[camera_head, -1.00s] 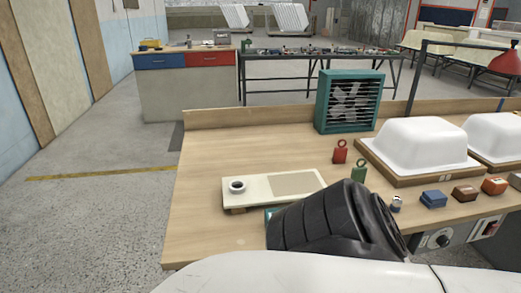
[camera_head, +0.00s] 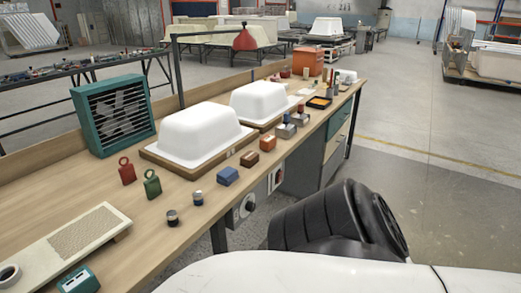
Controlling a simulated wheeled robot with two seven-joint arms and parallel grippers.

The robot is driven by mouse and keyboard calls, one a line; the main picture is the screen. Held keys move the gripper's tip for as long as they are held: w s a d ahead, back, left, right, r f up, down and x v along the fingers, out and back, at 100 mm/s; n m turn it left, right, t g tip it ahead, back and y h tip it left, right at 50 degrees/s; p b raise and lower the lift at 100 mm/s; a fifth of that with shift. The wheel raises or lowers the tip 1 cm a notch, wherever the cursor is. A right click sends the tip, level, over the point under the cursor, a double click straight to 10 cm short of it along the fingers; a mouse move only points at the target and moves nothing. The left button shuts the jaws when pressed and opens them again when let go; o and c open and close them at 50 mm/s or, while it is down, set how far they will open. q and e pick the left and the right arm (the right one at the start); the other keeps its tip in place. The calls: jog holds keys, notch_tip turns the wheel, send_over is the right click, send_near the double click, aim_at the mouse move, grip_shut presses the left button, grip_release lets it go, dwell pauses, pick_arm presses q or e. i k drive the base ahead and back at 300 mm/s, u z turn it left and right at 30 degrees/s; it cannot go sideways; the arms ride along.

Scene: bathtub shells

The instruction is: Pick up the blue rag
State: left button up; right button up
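A small blue block-like item (camera_head: 228,176) lies near the front edge of the workbench, in front of the nearer white tub shell. It may be the folded blue rag, but it is too small to tell. No other blue cloth shows clearly. A black, ribbed part of my own arm fills the bottom centre, beyond the bench's front edge. No gripper fingers show in the head view.
The wooden workbench (camera_head: 150,213) holds two white tub shells (camera_head: 198,135), a teal fan unit (camera_head: 112,115), red and green tags (camera_head: 152,184), two small jars (camera_head: 172,217), a brown block (camera_head: 249,158) and an orange block (camera_head: 267,143). Open floor (camera_head: 430,190) lies right.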

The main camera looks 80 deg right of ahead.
aim_at(226, 177)
jog(key=z, duration=2.3)
